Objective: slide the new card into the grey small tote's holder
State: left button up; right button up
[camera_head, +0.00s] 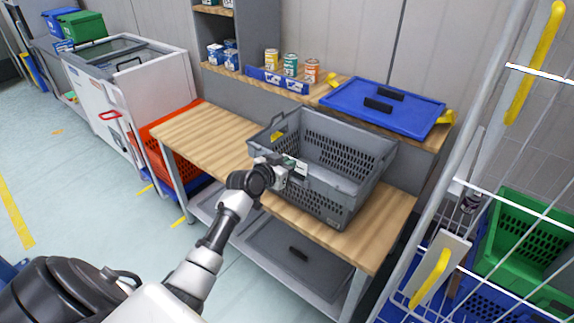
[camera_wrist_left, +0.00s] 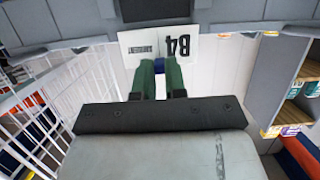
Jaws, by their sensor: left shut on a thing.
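The grey small tote (camera_head: 350,192) stands upright on the wooden bench, and its inside looks empty. My left gripper (camera_head: 284,170) is at the tote's near left side wall. In the left wrist view its green fingers (camera_wrist_left: 161,72) are shut on the white card (camera_wrist_left: 140,48), which reads "B4" upside down. A dark slot-like part (camera_wrist_left: 155,10) and grey surfaces are just beyond the card. In the head view the card (camera_head: 299,164) is small and partly hidden by the gripper. I cannot tell whether the card touches the holder. My right gripper is not in view.
The wooden bench (camera_head: 205,135) is clear left of the tote. A blue lid (camera_head: 383,104) and several cans (camera_head: 290,65) stand on the shelf behind. A white wire cage (camera_head: 455,265) with green and blue totes is at the right.

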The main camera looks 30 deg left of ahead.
pick_arm(q)
jog(key=shift+f+b, duration=1.5)
jog(key=shift+f, duration=0.35)
jog(key=o, duration=0.7)
jog(key=shift+o, duration=0.2)
jog(key=shift+s, duration=0.1)
